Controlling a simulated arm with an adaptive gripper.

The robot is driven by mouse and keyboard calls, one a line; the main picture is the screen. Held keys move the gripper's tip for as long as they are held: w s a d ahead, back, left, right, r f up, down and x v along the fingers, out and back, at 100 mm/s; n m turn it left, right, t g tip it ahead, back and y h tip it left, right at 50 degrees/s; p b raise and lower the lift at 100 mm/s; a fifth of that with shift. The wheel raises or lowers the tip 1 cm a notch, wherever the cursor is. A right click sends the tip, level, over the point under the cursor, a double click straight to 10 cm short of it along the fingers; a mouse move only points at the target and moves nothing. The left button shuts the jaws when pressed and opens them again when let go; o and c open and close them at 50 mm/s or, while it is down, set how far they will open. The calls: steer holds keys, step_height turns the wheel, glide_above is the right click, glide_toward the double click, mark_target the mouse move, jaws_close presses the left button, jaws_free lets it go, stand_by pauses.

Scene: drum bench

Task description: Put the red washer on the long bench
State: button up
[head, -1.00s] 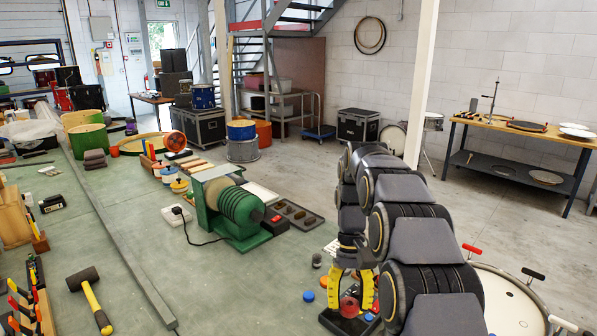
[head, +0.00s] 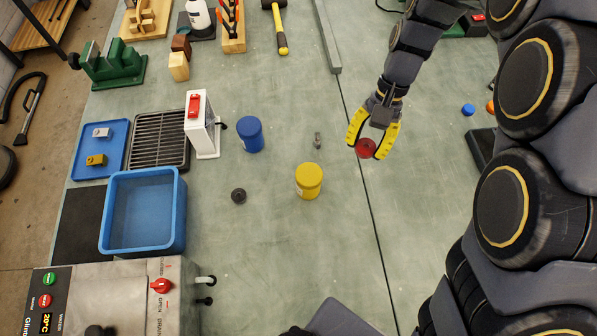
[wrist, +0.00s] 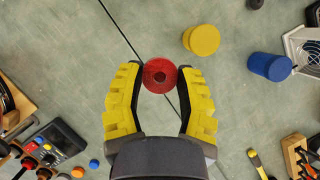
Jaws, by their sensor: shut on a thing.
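The red washer (head: 366,148) is a round red disc with a dark central hole. My gripper (head: 372,143) has yellow fingers and is shut on the washer, its fingertips on either side of it. In the wrist view the washer (wrist: 159,76) sits between the fingertips, over the green bench surface. The long bench (head: 300,240) is the wide green-grey top under the gripper, with a dark seam running along it. I cannot tell exactly how high the washer is above it.
A yellow jar (head: 309,181), a blue jar (head: 250,134) and a small dark knob (head: 238,196) stand left of my gripper. A blue tub (head: 143,212) and a steel heater box (head: 120,295) stand farther left. A metal rail (head: 327,35) lies beyond. Bare surface lies below the yellow jar.

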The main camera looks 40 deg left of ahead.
steer(key=s+a+f, duration=0.1)
steer(key=s+f, duration=0.2)
steer(key=s, duration=0.9)
steer(key=s+a+f, duration=0.1)
steer(key=s+f, duration=0.3)
steer(key=s, duration=0.8)
glide_above(230, 229)
steer(key=d, duration=0.1)
steer(key=f, duration=0.8)
steer(key=shift+w+d+f, duration=0.1)
steer(key=shift+w+f, duration=0.05)
steer(key=shift+w, duration=0.2)
steer(key=shift+w+a+f, duration=0.1)
steer(key=shift+a+f, duration=0.55)
steer(key=shift+f, duration=0.3)
steer(key=shift+d+f, duration=0.1)
steer(key=shift+f, duration=1.15)
steer(key=o, duration=0.6)
steer(key=shift+f, duration=0.1)
